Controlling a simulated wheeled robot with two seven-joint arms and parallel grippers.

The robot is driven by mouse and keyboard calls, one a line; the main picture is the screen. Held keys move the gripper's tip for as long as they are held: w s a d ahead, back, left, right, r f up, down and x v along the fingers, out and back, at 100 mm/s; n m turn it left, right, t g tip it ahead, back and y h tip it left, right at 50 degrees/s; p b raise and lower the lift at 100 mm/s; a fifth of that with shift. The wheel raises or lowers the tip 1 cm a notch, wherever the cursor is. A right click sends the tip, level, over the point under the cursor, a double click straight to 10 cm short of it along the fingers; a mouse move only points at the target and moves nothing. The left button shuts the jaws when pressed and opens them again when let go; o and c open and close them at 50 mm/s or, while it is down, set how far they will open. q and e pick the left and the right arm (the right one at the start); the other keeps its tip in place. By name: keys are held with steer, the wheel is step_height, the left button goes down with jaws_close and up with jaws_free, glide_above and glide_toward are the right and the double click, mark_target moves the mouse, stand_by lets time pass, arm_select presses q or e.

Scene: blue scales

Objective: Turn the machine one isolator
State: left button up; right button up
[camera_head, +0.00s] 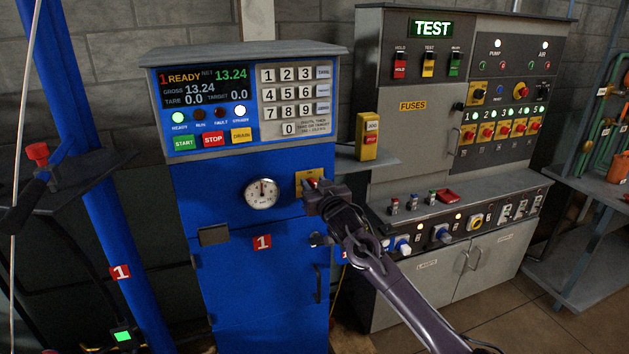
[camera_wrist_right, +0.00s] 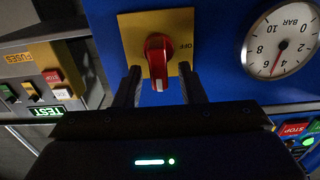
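The machine one isolator is a red rotary handle (camera_wrist_right: 158,62) on a yellow plate (camera_wrist_right: 130,28), fixed to the front of the blue machine (camera_head: 215,210). In the head view the yellow plate (camera_head: 303,176) shows right of the gauge, and my right gripper (camera_head: 314,191) covers much of the handle. In the wrist view the handle's grip points down the picture, and "OFF" is printed on the plate's right part. My right gripper (camera_wrist_right: 160,75) is open, with one finger on each side of the handle's lower end and visible gaps between. My left gripper is not in view.
A pressure gauge (camera_head: 262,193) sits close beside the isolator; it also shows in the wrist view (camera_wrist_right: 282,40). The keypad and display panel (camera_head: 245,95) is above. A yellow button box (camera_head: 368,137) and the grey test bench (camera_head: 450,200) stand to the right.

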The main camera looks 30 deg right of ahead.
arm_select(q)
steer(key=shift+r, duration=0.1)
arm_select(e)
steer(key=shift+w+d, duration=0.1)
steer(key=shift+w, duration=0.25)
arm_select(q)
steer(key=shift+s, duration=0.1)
arm_select(e)
jaws_close()
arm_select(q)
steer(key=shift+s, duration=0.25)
